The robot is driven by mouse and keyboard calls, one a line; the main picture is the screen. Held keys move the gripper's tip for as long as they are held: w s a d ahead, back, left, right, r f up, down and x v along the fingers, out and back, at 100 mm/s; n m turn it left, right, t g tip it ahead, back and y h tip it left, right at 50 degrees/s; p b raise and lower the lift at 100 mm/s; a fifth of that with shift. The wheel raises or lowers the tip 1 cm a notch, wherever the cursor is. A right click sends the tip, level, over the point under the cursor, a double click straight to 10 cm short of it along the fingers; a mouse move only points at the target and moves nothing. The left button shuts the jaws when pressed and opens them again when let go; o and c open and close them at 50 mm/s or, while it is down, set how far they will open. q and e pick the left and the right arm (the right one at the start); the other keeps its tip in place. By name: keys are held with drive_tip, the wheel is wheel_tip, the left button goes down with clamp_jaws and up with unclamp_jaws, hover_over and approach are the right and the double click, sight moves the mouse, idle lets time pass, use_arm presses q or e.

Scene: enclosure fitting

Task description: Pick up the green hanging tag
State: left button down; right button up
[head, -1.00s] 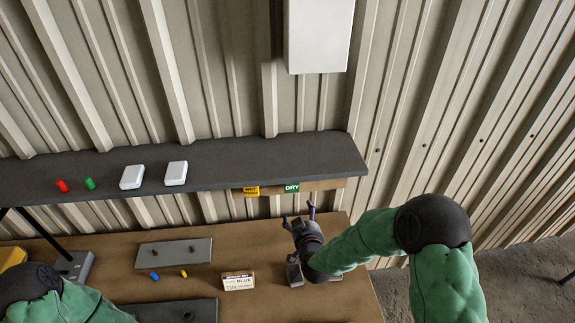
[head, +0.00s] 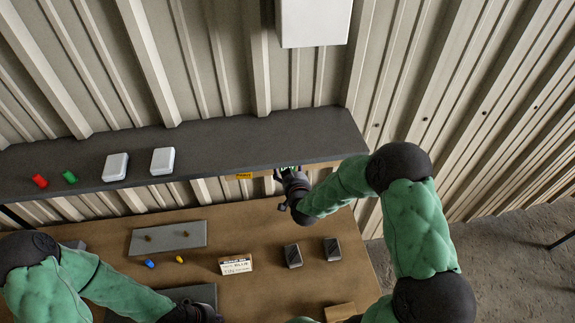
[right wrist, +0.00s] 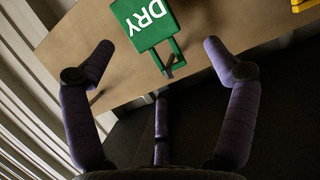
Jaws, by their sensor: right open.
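The green hanging tag (right wrist: 146,20), marked DRY, hangs from a hook on the brown strip under the shelf. In the right wrist view its loop and hook lie between the two open fingers of my right gripper (right wrist: 158,46), with no visible contact. In the head view the tag (head: 289,168) is mostly hidden behind my right gripper (head: 286,178), which is at the shelf's front edge. My left gripper (head: 192,312) is low at the bottom edge of the head view, its fingers unclear.
A yellow tag (head: 244,176) hangs left of the green one. The dark shelf (head: 235,142) above carries two white boxes (head: 162,161) and small red and green pieces. Below, the brown table (head: 300,225) holds a grey plate (head: 190,237), a label card (head: 236,265) and two dark blocks.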

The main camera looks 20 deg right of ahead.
drive_tip(key=p+x, duration=0.1)
drive_tip(key=x, duration=0.4)
drive_tip(key=shift+s+f, duration=0.1)
